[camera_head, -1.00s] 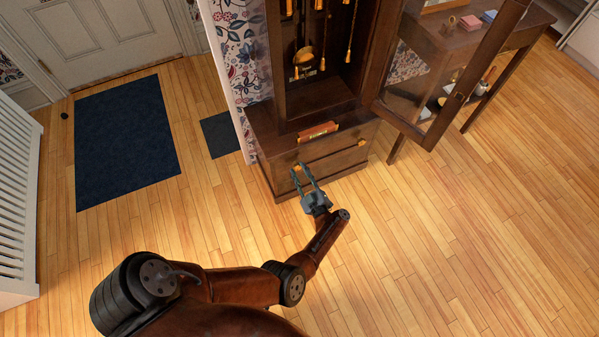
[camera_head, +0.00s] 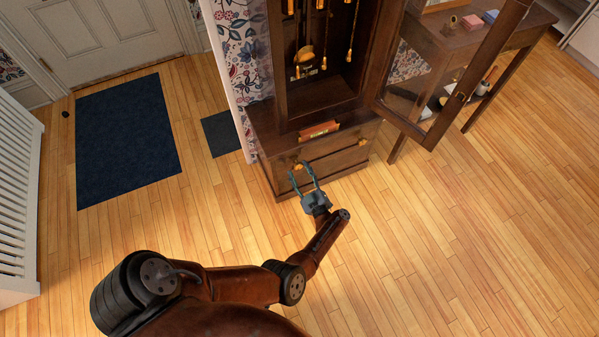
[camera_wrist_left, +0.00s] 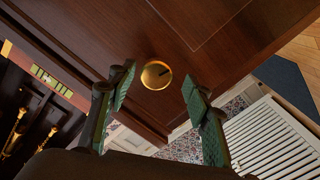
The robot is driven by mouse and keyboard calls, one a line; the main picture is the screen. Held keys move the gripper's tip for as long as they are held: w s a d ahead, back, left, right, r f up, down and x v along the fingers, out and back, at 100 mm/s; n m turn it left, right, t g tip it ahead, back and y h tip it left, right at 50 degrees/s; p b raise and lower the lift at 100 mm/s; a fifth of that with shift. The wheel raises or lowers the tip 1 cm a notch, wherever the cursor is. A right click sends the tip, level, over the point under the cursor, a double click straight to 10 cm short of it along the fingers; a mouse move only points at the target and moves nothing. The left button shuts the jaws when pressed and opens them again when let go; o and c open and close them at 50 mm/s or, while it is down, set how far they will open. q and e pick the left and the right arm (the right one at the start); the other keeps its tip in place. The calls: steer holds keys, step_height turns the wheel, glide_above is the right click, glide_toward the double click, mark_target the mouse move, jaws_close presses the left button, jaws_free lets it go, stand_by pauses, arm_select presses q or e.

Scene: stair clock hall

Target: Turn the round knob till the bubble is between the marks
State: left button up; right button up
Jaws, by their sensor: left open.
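A round brass knob (camera_wrist_left: 156,75) with a dark slot or line sits on the dark wood front of the clock case base. It also shows in the head view (camera_head: 298,167), partly behind my fingers. My left gripper (camera_wrist_left: 158,80) is open, its green-padded fingers on either side of the knob in the picture. I cannot tell whether they touch it. A level with a greenish vial (camera_wrist_left: 50,80) lies to the left in the wrist view and on the base ledge in the head view (camera_head: 318,131). The bubble is too small to read. My right gripper is not in view.
A second brass knob (camera_head: 362,141) is on the right of the base front. The glass clock door (camera_head: 440,105) stands open to the right, before a side table (camera_head: 425,35). Brass weights and a pendulum hang inside. The floor in front is clear.

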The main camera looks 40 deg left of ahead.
arm_select(q)
steer(key=v, duration=0.7)
steer(key=shift+d, duration=0.2)
stand_by(0.4)
